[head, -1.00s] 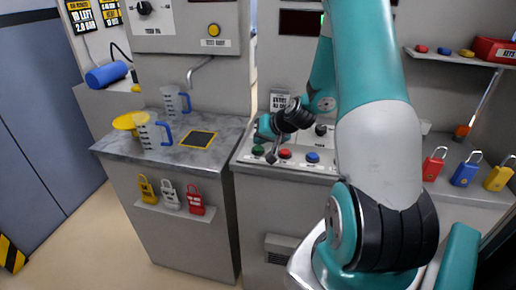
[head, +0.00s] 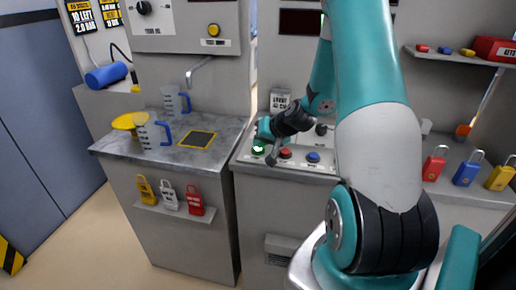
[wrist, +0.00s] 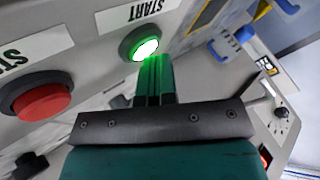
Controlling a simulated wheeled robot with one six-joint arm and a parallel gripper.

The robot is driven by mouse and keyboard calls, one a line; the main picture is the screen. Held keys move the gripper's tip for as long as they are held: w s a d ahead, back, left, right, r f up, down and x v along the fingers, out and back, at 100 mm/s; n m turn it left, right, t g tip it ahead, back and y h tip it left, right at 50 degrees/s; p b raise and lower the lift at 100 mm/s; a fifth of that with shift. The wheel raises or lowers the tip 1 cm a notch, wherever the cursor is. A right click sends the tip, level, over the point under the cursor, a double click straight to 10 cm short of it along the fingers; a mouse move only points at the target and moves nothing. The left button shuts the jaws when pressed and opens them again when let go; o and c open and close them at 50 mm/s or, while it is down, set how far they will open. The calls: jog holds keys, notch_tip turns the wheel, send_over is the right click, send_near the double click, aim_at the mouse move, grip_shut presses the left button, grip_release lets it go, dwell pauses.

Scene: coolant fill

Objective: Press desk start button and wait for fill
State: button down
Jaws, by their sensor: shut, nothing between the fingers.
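The start button (wrist: 146,48) glows bright green in the wrist view, beside its START label (wrist: 148,12). It also shows lit on the desk panel in the head view (head: 258,149). My gripper (wrist: 154,62) is shut and empty, with its fingertips at the button's lower edge; I cannot tell whether they touch it. In the head view my gripper (head: 268,155) is over the left end of the button row. The red stop button (wrist: 42,98) is to the left in the wrist view, and it also shows in the head view (head: 286,153).
A blue button (head: 313,157) is right of the red one. Clear jugs with blue handles (head: 150,134) and a black-and-yellow square (head: 198,139) are on the left counter. A spout (head: 200,68) hangs above it. Padlocks (head: 466,170) stand at the right.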

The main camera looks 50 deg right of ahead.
jog(key=shift+r+p, duration=0.65)
jog(key=shift+r, duration=0.25)
notch_tip(320, 180, up, 5)
jog(key=p, duration=0.4)
jog(key=shift+r, duration=0.1)
dwell(0.8)
